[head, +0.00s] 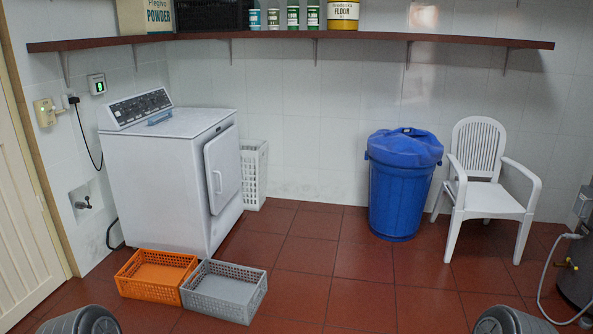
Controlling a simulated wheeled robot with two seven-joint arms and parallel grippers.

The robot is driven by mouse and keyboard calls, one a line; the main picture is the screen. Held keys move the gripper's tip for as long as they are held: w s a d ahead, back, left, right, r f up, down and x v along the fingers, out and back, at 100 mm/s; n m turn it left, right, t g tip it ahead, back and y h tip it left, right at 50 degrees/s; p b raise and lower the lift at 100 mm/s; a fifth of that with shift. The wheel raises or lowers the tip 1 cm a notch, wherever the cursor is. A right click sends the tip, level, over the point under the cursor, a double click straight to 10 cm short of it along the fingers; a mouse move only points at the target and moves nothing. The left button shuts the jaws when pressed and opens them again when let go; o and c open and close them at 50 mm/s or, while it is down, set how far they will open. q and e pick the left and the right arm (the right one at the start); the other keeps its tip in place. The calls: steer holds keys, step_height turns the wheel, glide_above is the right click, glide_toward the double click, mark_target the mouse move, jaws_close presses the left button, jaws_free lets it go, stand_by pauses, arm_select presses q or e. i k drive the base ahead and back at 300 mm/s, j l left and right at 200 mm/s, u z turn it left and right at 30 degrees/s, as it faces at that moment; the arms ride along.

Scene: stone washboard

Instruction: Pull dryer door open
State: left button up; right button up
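The white dryer (158,185) stands at the left against the tiled wall, with its control panel on top at the back. Its door (223,168) is on the side facing right and looks shut or nearly so; a white handle (217,181) sits on the door's near side. Neither gripper is in view. Only two grey rounded parts of mine show at the bottom edge, well apart from the dryer.
An orange crate (122,286) and a grey crate (262,286) lie on the floor before the dryer. A white basket (263,175) stands behind it. A blue bin (401,195) and white chair (488,199) stand right. The middle floor is clear.

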mark_target(221, 154)
steer(key=i+z, duration=0.4)
steer(key=i, duration=1.75)
steer(key=i+u, duration=0.15)
steer(key=i, duration=0.35)
steer(key=i+u, duration=0.15)
steer(key=i, duration=0.35)
steer(key=i+l+u, duration=0.15)
steer(key=i, duration=0.35)
steer(key=i+l+u, duration=0.1)
steer(key=i+l, duration=0.15)
steer(key=i, duration=0.25)
steer(key=i+l+u, duration=0.15)
steer(key=i, duration=0.35)
steer(key=i+u, duration=0.25)
steer(key=i+l+u, duration=0.2)
steer(key=i, duration=0.15)
